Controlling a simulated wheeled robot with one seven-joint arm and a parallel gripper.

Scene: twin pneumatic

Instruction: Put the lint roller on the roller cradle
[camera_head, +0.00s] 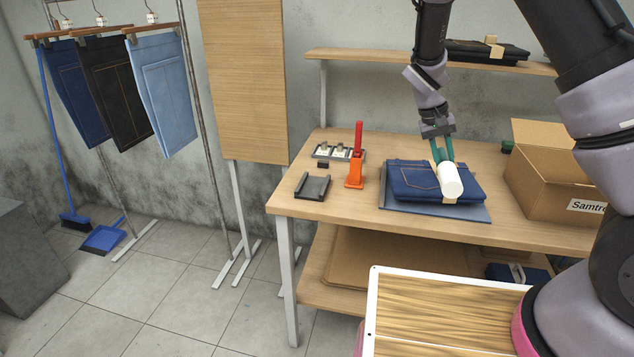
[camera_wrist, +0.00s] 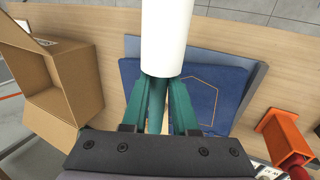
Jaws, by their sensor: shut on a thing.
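The lint roller shows as a white cylinder (camera_head: 449,179) above the folded jeans. In the wrist view its white end (camera_wrist: 166,38) sticks out beyond the teal fingers. My gripper (camera_head: 441,151) is shut on the lint roller; in the wrist view its teal fingers (camera_wrist: 165,105) close around a part of it that is mostly hidden. The roller cradle appears to be the dark grey channel-shaped holder (camera_head: 312,187) at the table's left front, empty. My gripper is well to the right of it.
Folded blue jeans (camera_head: 408,176) lie on a grey-blue mat (camera_head: 470,213). An orange holder with a red-handled tool (camera_head: 355,170) stands between cradle and jeans. A small tray (camera_head: 325,151) lies behind. An open cardboard box (camera_head: 548,196) stands right. A shelf (camera_head: 385,60) runs above the table.

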